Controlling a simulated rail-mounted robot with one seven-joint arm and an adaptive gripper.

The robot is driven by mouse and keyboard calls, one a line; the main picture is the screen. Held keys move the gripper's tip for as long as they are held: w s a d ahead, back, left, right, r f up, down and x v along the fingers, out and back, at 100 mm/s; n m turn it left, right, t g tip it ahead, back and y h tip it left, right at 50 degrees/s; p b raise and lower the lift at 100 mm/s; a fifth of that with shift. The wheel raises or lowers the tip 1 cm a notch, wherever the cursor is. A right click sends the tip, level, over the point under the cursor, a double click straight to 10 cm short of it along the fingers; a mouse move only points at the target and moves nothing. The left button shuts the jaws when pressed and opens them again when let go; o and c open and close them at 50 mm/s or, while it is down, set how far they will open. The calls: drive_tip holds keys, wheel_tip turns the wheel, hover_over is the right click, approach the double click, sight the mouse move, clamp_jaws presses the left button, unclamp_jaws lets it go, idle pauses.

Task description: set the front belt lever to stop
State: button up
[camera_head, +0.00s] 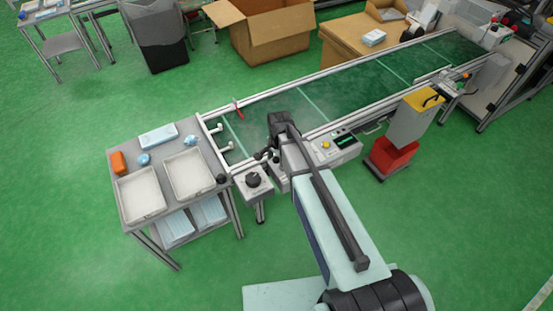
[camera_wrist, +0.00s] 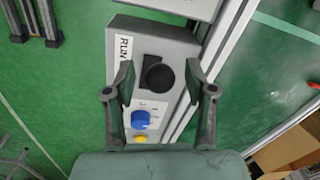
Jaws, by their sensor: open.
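In the wrist view a light grey control box bears a round black knob (camera_wrist: 158,76), which looks like the lever's end seen from above. A white label reading RUN (camera_wrist: 124,47) is at the box's upper left. My gripper (camera_wrist: 159,78) is open, with one finger on each side of the knob. I cannot tell whether either finger touches it. The lever's shaft and any stop label are not visible. In the head view my gripper (camera_head: 268,156) is over the belt's near edge, and my arm hides much of this box.
A blue button (camera_wrist: 140,119) and a yellow button (camera_wrist: 140,139) are on the same box. A box with a black dial (camera_head: 253,181) stands left of my gripper. A panel with a green display (camera_head: 343,141) is to the right. The green belt (camera_head: 345,93) runs behind.

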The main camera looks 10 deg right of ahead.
drive_tip(key=shift+f, duration=0.15)
clamp_jaws()
